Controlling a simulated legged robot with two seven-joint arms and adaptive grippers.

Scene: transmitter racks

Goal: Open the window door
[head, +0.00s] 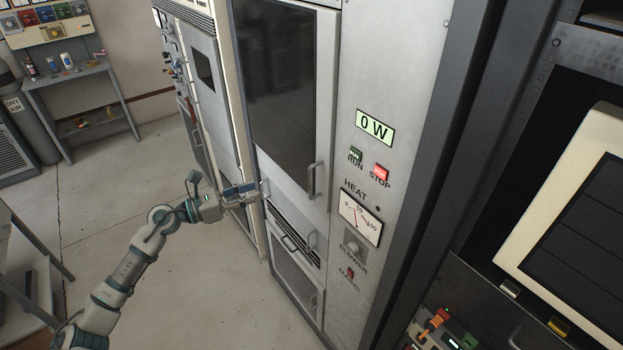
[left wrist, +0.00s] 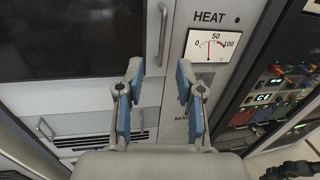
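The window door (head: 275,160) is a light grey rack door with a large dark glass pane. It looks shut. My left gripper (head: 258,190) is in front of the rack, to the left of the handle in the head view. In the left wrist view my left gripper (left wrist: 160,72) is open and empty, with blue-padded fingers apart. The door handle (left wrist: 163,32) is beyond the fingertips, between their lines, and not touched. My right gripper is not in view.
To the right of the door is a panel with a 0 W display (head: 375,127), run and stop buttons and a HEAT gauge (head: 360,218). Below the door are a vent grille (head: 292,236) and a lower door (head: 296,280). The floor (head: 190,290) before the rack is clear.

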